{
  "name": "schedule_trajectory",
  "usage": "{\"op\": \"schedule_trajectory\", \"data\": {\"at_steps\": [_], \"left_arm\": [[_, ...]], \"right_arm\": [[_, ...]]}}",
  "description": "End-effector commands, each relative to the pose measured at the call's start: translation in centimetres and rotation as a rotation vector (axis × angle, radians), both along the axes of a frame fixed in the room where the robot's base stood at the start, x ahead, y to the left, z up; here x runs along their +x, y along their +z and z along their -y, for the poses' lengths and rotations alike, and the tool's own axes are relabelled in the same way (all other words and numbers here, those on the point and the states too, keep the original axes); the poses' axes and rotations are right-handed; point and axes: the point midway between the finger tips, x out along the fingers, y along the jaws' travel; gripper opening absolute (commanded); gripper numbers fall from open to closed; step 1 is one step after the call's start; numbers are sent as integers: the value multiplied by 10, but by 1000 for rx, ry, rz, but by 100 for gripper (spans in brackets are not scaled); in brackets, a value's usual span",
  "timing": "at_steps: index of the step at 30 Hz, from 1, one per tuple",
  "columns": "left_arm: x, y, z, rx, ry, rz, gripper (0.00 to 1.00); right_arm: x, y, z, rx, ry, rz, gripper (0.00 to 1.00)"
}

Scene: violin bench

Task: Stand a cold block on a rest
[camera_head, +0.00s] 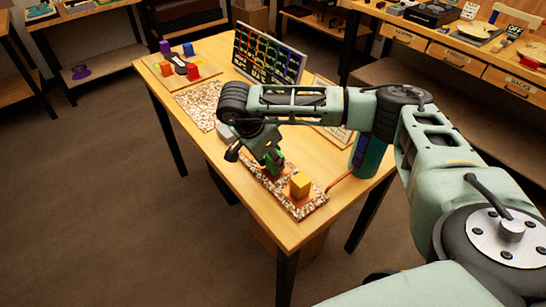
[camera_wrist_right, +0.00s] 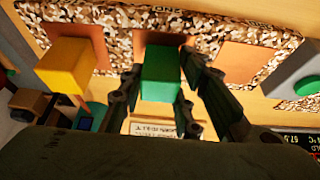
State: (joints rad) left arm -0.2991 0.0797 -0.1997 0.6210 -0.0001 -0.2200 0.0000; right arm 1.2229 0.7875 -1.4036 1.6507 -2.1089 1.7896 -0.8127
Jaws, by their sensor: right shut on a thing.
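A green block (camera_wrist_right: 161,75) is between the fingers of my right gripper (camera_wrist_right: 163,80), which is shut on it. In the head view, the right gripper (camera_head: 268,158) and the green block (camera_head: 275,168) are over a speckled mat (camera_head: 308,209) with orange square pads. In the wrist view, the block is at the middle orange pad (camera_wrist_right: 158,41); I cannot tell whether it touches it. A yellow block (camera_head: 300,185) sits on the pad beside it, also seen in the wrist view (camera_wrist_right: 66,66). Another orange pad (camera_wrist_right: 243,62) is bare. My left gripper is not in view.
Purple (camera_head: 165,47), blue (camera_head: 188,49) and red (camera_head: 193,72) blocks stand on a board (camera_head: 166,81) at the table's far end. A colourful chart panel (camera_head: 268,55) stands on the table. A grey device (camera_wrist_right: 298,74) with a green disc is beside the mat.

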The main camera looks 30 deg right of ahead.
Motion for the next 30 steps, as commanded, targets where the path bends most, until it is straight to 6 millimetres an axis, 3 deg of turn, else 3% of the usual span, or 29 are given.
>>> {"op": "schedule_trajectory", "data": {"at_steps": [8, 19, 23, 30], "left_arm": [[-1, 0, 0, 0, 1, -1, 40], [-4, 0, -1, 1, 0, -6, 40], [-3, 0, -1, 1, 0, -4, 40], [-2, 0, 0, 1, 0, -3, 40]], "right_arm": [[0, 0, 0, 0, 0, 0, 52], [0, 5, -2, 0, 0, 1, 52], [1, 22, -10, 2, 2, 2, 52], [-1, 70, -30, 1, 2, 5, 52]]}}
